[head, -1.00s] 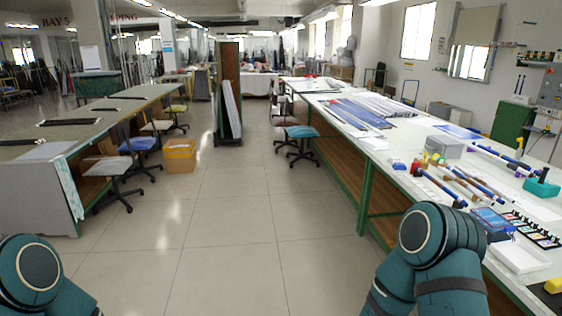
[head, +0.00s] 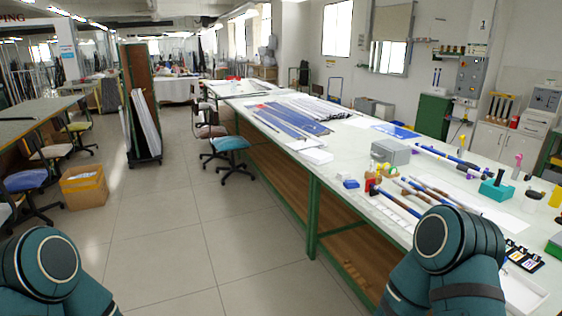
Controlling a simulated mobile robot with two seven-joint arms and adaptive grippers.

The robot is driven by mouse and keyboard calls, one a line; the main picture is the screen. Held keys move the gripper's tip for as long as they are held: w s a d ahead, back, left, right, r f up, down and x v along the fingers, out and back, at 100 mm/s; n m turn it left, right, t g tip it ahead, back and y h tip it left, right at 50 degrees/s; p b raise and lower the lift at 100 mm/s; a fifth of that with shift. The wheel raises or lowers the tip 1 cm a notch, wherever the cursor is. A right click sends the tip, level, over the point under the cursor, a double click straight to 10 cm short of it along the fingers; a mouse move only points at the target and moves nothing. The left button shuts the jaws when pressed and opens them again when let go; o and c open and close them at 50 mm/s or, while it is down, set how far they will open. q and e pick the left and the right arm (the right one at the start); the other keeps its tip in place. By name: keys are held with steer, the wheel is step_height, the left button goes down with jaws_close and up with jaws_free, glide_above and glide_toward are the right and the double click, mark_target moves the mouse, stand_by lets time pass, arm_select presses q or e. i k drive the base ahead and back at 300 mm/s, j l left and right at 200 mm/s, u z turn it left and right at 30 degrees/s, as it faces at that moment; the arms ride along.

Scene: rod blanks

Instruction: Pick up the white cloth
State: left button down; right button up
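I cannot pick out a white cloth for certain. A flat white sheet (head: 500,212), cloth or paper I cannot tell, lies on the right-hand worktable (head: 350,146) behind the rods. A small white stack (head: 316,157) lies near that table's left edge. Several rods (head: 427,188) lie near its front, next to a grey box (head: 390,152) and a teal holder (head: 496,190). Neither gripper is in view; only my two teal arm links show at the bottom corners, the right one covering part of the table.
The floor (head: 190,235) between the benches is open. A blue stool (head: 230,144) stands at the worktable's left side. A cardboard box (head: 84,188) and a dark wheeled rack (head: 140,100) stand on the left. A white tray (head: 524,290) is at the lower right.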

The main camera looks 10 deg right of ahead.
mark_target(342, 177)
steer(key=i+z, duration=0.2)
steer(key=i, duration=1.25)
steer(key=i+u, duration=0.2)
steer(key=i, duration=1.25)
steer(key=l, duration=0.1)
